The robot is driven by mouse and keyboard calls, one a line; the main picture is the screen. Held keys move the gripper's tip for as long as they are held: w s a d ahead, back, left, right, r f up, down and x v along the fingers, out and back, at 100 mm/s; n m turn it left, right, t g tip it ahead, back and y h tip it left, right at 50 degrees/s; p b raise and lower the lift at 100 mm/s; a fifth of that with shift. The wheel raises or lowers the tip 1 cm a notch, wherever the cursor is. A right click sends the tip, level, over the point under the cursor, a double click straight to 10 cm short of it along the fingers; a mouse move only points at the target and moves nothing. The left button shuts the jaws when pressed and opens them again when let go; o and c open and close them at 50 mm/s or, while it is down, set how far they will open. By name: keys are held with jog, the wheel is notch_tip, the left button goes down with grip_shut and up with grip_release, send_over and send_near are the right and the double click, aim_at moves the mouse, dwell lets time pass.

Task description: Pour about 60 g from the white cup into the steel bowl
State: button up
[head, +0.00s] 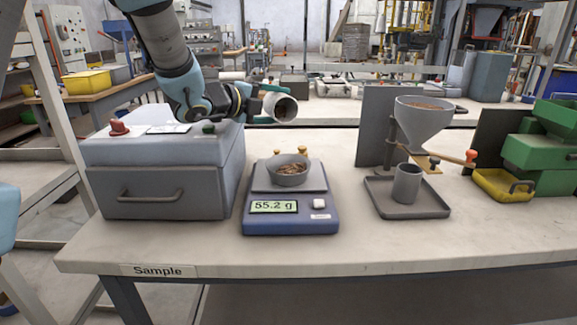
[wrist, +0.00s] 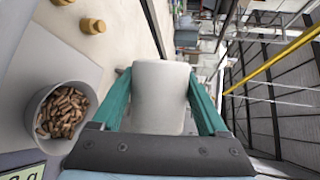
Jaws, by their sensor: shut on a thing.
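My gripper (wrist: 158,108) is shut on the white cup (head: 281,107), with a teal finger on each side of it in the wrist view (wrist: 160,95). The cup is tipped on its side above and behind the scale, its mouth facing right and toward the head camera. Some brown pellets show inside its mouth. The steel bowl (head: 289,178) stands on the scale (head: 290,215) and holds brown pellets, seen clearly in the wrist view (wrist: 36,110). The scale display (head: 273,207) reads 55.2 g. The cup is apart from the bowl. No falling pellets show.
A grey drawer box (head: 165,180) stands left of the scale, with a red knob (head: 119,127) on top. Two brass weights (head: 302,150) sit behind the bowl. To the right are a grey tray (head: 430,208) with a grey cup (head: 407,183), a hopper (head: 424,120) and green bins (head: 545,150).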

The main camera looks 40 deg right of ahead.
aim_at(274, 98)
jog(key=shift+s+a+r+m+t+h+b, duration=0.1)
jog(key=shift+s+r+m+t+h+b, duration=0.4)
jog(key=shift+b, duration=2)
jog(key=shift+s+a+r+m+g+h+b, duration=0.15)
jog(key=shift+m+b, duration=0.7)
jog(key=shift+b, duration=1.6)
jog(key=shift+s+r+m+t+h+b, duration=0.3)
jog(key=shift+m+b, duration=0.35)
jog(key=shift+b, duration=1.85)
jog(key=shift+r+b, duration=0.2)
jog(key=shift+b, duration=0.35)
